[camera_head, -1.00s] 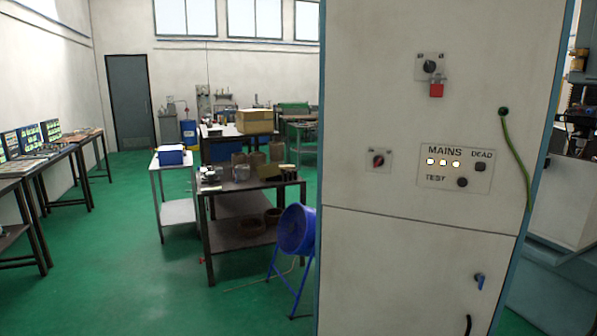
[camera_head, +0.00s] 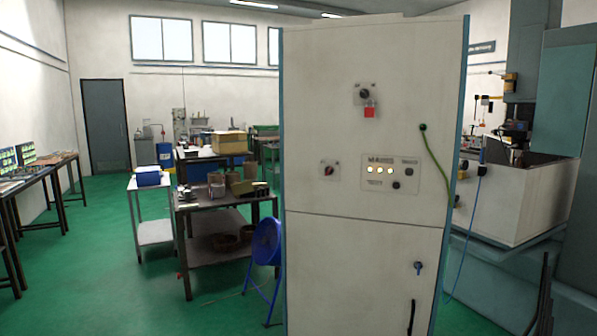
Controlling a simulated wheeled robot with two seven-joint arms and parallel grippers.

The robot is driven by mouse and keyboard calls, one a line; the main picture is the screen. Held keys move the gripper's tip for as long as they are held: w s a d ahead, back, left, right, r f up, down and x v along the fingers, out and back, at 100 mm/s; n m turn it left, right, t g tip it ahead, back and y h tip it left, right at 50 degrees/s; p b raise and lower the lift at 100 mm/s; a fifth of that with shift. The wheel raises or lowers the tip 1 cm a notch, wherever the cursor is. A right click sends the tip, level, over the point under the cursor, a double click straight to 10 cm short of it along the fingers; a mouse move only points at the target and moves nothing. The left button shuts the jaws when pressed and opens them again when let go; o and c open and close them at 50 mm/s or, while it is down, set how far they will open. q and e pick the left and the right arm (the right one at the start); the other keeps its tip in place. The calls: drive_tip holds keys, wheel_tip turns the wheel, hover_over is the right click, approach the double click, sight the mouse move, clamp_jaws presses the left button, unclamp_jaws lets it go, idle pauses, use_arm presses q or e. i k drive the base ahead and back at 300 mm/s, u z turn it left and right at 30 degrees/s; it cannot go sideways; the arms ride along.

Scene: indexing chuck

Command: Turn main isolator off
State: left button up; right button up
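A tall cream electrical cabinet (camera_head: 375,260) with blue-green edges stands in front of me. Near its top is a black rotary switch (camera_head: 364,94) on a grey plate, with a red padlock-like tag (camera_head: 369,111) hanging below it. Lower left is a smaller plate with a red and black rotary knob (camera_head: 328,170). To its right a panel (camera_head: 390,174) carries several lit lamps and dark buttons; its lettering is blurred now. Which switch is the main isolator is not readable. Neither of my grippers is in view.
A green cable (camera_head: 438,165) runs down the cabinet's right side. A blue drum fan (camera_head: 267,242) stands at its left, beside a dark workbench (camera_head: 230,199). A large machine (camera_head: 520,195) stands at the right. Green floor (camera_head: 110,270) is open at the left.

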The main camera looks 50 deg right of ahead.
sight(330, 170)
drive_tip(key=u, duration=0.2)
drive_tip(key=i, duration=2.05)
drive_tip(key=z, duration=1.05)
drive_tip(key=i, duration=1.15)
drive_tip(key=z, duration=1.25)
